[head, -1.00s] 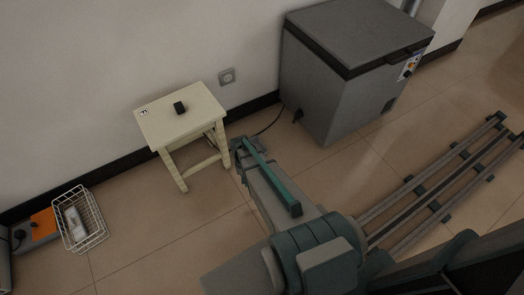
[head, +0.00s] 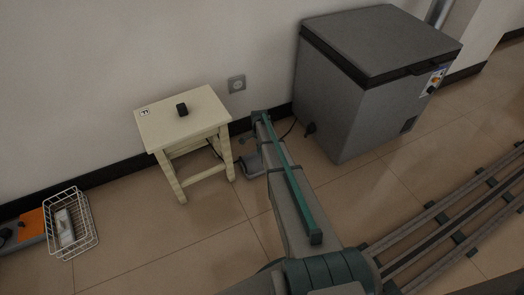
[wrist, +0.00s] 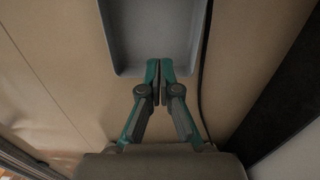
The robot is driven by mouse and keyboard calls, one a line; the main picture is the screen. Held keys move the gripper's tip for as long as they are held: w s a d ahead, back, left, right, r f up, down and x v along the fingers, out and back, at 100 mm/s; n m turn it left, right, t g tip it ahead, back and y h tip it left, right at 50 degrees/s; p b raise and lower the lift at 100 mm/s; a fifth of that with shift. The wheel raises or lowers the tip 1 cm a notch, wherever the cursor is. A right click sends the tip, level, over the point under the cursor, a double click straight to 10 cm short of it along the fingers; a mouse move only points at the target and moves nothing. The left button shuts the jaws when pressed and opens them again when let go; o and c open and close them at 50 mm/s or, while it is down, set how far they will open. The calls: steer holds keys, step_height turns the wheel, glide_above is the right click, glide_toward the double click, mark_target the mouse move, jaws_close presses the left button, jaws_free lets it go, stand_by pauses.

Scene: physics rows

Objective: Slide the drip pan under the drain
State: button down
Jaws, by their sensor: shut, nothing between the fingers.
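The drip pan (wrist: 158,30) is a shallow grey tray at the top of the wrist view, lying on the tiled floor; its far end is out of frame. My gripper (wrist: 159,72) is shut and empty, its fingertips overlapping the pan's near rim in the picture. I cannot tell whether they touch it. A small black fitting (head: 310,128), which looks like the drain, sticks out low on the freezer's left side.
The grey chest freezer (head: 360,95) stands against the wall. A black cable (wrist: 204,60) runs along the pan's right side. A cream stool (head: 205,108) bears a small black object (head: 182,110). A white wire basket (head: 72,225) is far left. Open floor lies in front of the stool.

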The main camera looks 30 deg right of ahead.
mark_target(261, 162)
step_height(261, 162, down, 9)
steer(key=b, duration=0.3)
steer(key=shift+d+f+b, duration=0.15)
steer(key=shift+f+b, duration=0.05)
steer(key=shift+b, duration=0.15)
steer(key=d, duration=0.1)
steer(key=d+b, duration=0.1)
steer(key=shift+w+d+r, duration=0.1)
steer(key=shift+d+r, duration=0.15)
steer(key=shift+d, duration=0.05)
steer(key=shift+d+r, duration=0.15)
steer(key=shift+d, duration=0.4)
steer(key=shift+w+r, duration=0.1)
